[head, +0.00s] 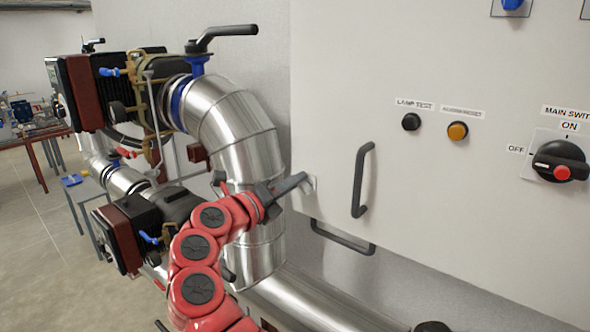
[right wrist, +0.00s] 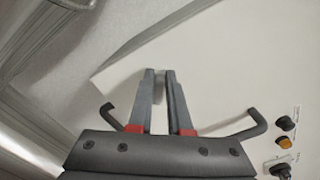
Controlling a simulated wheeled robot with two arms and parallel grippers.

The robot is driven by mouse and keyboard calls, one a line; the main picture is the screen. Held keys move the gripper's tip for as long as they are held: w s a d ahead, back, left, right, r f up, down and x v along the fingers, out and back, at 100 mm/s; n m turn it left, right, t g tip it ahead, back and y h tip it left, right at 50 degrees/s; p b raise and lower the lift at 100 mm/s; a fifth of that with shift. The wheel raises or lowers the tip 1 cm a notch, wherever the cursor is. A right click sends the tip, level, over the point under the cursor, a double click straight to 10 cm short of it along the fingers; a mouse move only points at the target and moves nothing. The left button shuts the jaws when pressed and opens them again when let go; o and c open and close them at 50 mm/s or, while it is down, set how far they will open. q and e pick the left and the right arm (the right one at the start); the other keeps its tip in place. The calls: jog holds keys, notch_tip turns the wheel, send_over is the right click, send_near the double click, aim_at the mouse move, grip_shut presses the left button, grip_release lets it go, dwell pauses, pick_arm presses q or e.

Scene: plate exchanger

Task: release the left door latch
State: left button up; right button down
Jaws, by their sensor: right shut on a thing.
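The cabinet door (head: 440,200) is a large pale panel filling the right of the head view. My right gripper (head: 303,183), at the end of the red arm, is at the door's left edge. It is shut on a small pale latch (head: 312,186), mostly hidden by the fingers. In the right wrist view the fingertips (right wrist: 160,74) point at the pale panel, close together with a narrow light strip between them. The latch's exact position cannot be told. My left gripper is not in view.
A dark vertical handle (head: 362,180) and a lower dark handle (head: 342,238) are right of the gripper. Buttons (head: 411,122) and a main switch (head: 560,161) are farther right. A thick silver pipe (head: 232,130) runs close on the left, with valves beyond it.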

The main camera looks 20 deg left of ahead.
jog(key=shift+a+f+n+p, duration=0.1)
jog(key=shift+f+n+p, duration=0.05)
jog(key=shift+n+p, duration=1)
jog(key=shift+f+n+p, duration=0.2)
jog(key=shift+n+p, duration=0.95)
jog(key=shift+n, duration=0.05)
jog(key=shift+a+f+n+p, duration=0.1)
jog(key=shift+f+n+p, duration=0.05)
jog(key=shift+n+p, duration=1)
jog(key=c, duration=0.8)
grip_release()
jog(key=shift+c, duration=0.2)
